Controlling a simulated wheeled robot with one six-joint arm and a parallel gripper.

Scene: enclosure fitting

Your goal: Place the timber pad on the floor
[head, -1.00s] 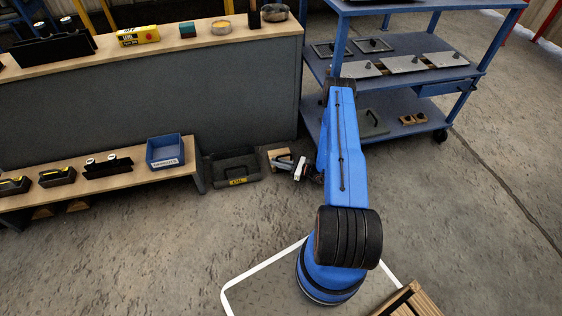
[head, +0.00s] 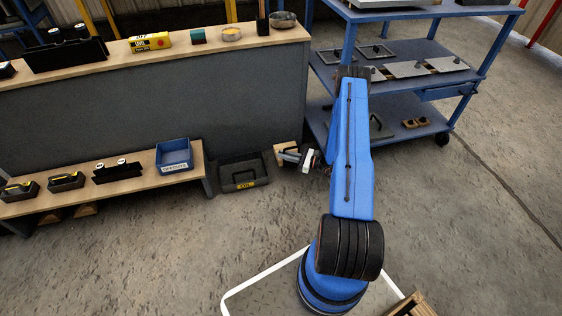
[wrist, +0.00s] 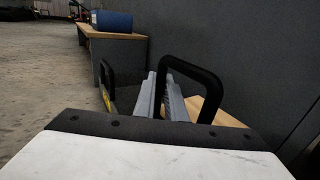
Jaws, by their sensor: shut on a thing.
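The timber pad (head: 283,149) is a pale wooden block. It shows in the head view beside the end of the grey bench, just right of the black tray. My gripper (head: 299,156) is at its right side and shut on it. In the wrist view the grey fingers (wrist: 166,97) reach forward, and pale wood of the pad (wrist: 217,113) shows beyond and to their right. A black loop hides part of it. The floor (head: 270,225) is bare grey concrete. I cannot tell whether the pad touches it.
The black tray (head: 243,178) with a yellow label stands on the floor close left of the pad. The grey bench (head: 170,95) rises behind, and a blue bin (head: 174,160) sits on its low shelf. A blue cart (head: 400,143) stands right. The floor in front is clear.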

